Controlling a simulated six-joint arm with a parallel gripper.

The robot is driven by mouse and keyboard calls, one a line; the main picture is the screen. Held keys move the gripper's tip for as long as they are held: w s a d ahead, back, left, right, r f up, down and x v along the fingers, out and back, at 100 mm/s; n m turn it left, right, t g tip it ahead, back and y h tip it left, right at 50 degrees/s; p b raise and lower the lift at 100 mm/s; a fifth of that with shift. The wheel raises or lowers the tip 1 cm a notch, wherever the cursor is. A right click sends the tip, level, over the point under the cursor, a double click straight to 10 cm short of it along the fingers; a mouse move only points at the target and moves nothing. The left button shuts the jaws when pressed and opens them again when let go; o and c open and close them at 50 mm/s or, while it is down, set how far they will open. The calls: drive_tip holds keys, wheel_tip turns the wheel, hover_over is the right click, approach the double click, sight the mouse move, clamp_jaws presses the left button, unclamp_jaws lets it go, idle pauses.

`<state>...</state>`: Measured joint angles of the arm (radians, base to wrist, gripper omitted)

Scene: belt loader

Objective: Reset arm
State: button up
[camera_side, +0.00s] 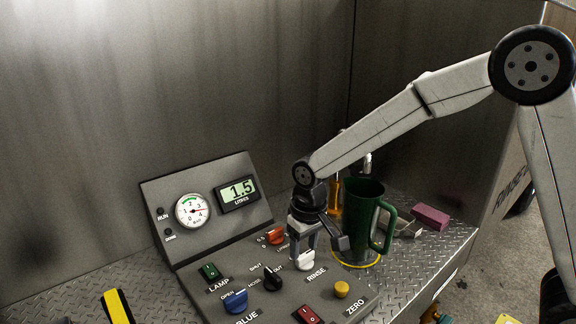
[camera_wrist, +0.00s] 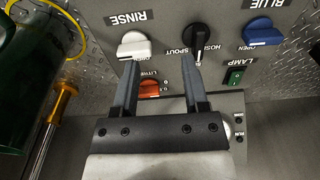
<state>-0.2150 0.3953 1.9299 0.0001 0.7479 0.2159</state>
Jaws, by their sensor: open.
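My gripper (camera_side: 318,245) hangs pointing down over the right part of the sloped control panel in the side view. The white RINSE knob (camera_wrist: 134,45) lies just beyond the left fingertip in the wrist view, and the black HOSE/SPOUT knob (camera_wrist: 200,38) beyond the right one. In the side view the RINSE knob (camera_side: 305,261) shows just below the fingers; I cannot tell whether they touch it. The orange LITRES knob (camera_wrist: 150,88) shows between the fingers.
A green jug (camera_side: 362,215) stands on a yellow ring (camera_side: 372,264) close to the gripper's right. An orange-handled screwdriver (camera_side: 335,196) and a pink block (camera_side: 430,216) are behind. The panel also bears a blue knob (camera_side: 236,301), yellow button (camera_side: 341,290) and display (camera_side: 238,194).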

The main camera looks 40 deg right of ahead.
drive_tip(key=s+d+f+t, duration=0.1)
drive_tip(key=s+d, duration=0.8)
drive_tip(key=s, duration=0.5)
drive_tip(key=shift+f+t, duration=0.4)
drive_tip(key=shift+w+d, duration=0.1)
